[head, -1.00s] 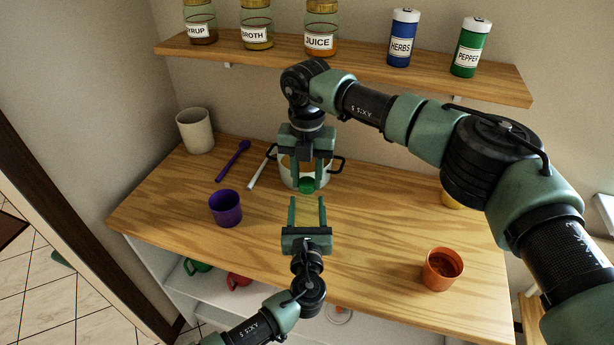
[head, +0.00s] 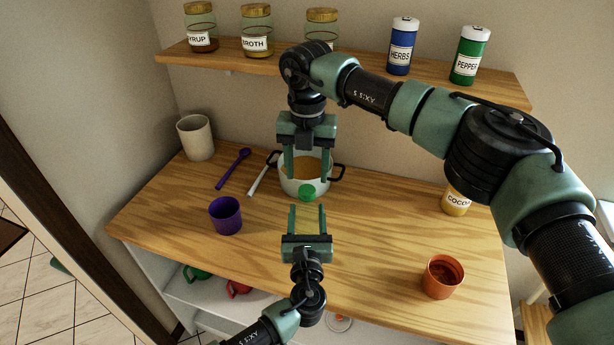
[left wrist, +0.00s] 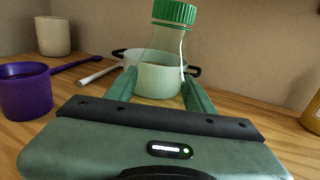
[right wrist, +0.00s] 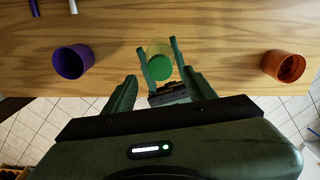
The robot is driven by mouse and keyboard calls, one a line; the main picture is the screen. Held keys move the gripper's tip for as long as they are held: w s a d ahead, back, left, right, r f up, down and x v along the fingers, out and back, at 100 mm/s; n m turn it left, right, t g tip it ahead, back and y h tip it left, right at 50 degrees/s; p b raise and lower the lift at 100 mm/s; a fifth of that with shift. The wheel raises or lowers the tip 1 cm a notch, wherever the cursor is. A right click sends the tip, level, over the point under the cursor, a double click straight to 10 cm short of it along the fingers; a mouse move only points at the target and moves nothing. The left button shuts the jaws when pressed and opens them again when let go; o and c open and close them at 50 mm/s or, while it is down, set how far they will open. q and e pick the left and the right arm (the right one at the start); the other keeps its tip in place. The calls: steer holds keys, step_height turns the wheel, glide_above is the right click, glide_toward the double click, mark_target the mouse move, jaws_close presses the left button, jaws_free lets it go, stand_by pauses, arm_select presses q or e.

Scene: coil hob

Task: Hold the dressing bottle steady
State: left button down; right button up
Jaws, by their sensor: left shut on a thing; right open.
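The dressing bottle is clear with a green cap (head: 307,192). It stands upright in front of the pot; its see-through body (left wrist: 163,45) shows in the left wrist view. My left gripper (head: 307,210) comes from the front and is shut on the bottle's body, a finger on each side. My right gripper (head: 307,170) points down from above, its fingers open and apart, clear of the cap. In the right wrist view the cap (right wrist: 159,67) lies beyond the right fingers, between the left gripper's fingers. The bottle's lower part is mostly hidden.
A white pot (head: 320,188) with dark handles and orange-brown contents stands behind the bottle. A purple cup (head: 226,216), purple spoon (head: 232,170) and cream cup (head: 196,138) are at left. An orange cup (head: 443,277) and cocoa jar (head: 456,200) are at right. A shelf (head: 365,68) is above.

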mark_target(307, 190)
steer(key=shift+c, duration=0.5)
steer(key=n, duration=0.3)
steer(key=shift+r+n, duration=0.3)
steer(key=shift+r, duration=0.1)
steer(key=n, duration=0.3)
steer(key=shift+r+n, duration=0.4)
steer(key=n, duration=0.2)
steer(key=r+n, duration=0.1)
steer(key=n, duration=0.5)
steer(key=shift+r+n, duration=0.4)
steer(key=shift+f, duration=4)
